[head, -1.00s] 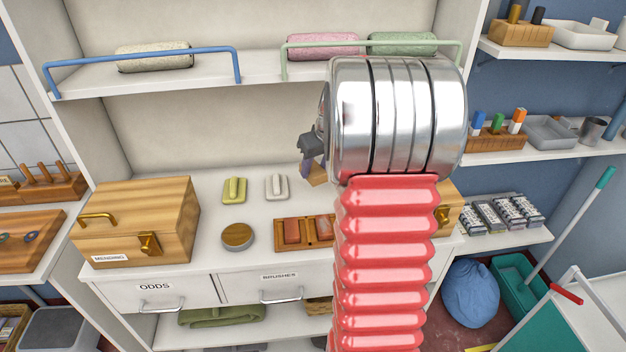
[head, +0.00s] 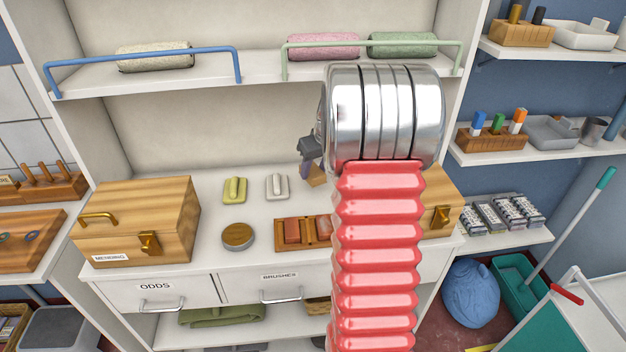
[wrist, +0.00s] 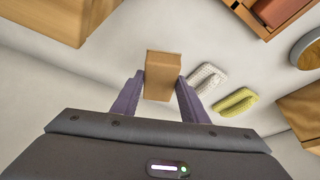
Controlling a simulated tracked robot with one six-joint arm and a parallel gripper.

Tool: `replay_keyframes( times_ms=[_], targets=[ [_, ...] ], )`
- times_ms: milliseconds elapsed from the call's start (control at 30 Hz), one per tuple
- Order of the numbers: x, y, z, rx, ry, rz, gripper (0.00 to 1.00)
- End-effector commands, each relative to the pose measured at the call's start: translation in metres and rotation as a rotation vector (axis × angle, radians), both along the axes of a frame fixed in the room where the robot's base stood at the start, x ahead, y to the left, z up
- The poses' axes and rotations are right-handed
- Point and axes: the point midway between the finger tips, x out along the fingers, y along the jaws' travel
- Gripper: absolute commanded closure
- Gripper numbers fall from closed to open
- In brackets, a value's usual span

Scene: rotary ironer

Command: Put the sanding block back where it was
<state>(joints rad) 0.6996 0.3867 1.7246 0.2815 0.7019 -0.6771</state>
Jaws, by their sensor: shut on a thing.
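The sanding block, a small tan-brown block (wrist: 163,76), is between the purple fingers of my gripper (wrist: 160,92) in the wrist view. The gripper is shut on it. In the head view the block (head: 317,177) shows just left of my red arm, over the back part of the white counter (head: 205,215). I cannot tell whether it touches the counter. My gripper (head: 311,166) is partly hidden there by my silver wrist.
A yellow-green handled pad (head: 235,190) and a white one (head: 277,187) lie left of the block. A wooden tray (head: 279,233) with reddish blocks and a round wood-topped piece (head: 238,236) are nearer. The mending box (head: 135,222) stands left; another wooden box (head: 440,205) stands right.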

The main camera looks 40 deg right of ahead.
Motion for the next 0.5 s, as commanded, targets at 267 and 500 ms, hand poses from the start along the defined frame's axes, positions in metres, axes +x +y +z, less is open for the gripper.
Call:
replay_keyframes(
  times_ms=[267,500],
  targets=[
    [0.001,-0.001,-0.038,0.001,0.001,-0.001,0.81],
    [0.003,-0.003,-0.042,-0.001,0.0,-0.001,0.81]
  ],
)
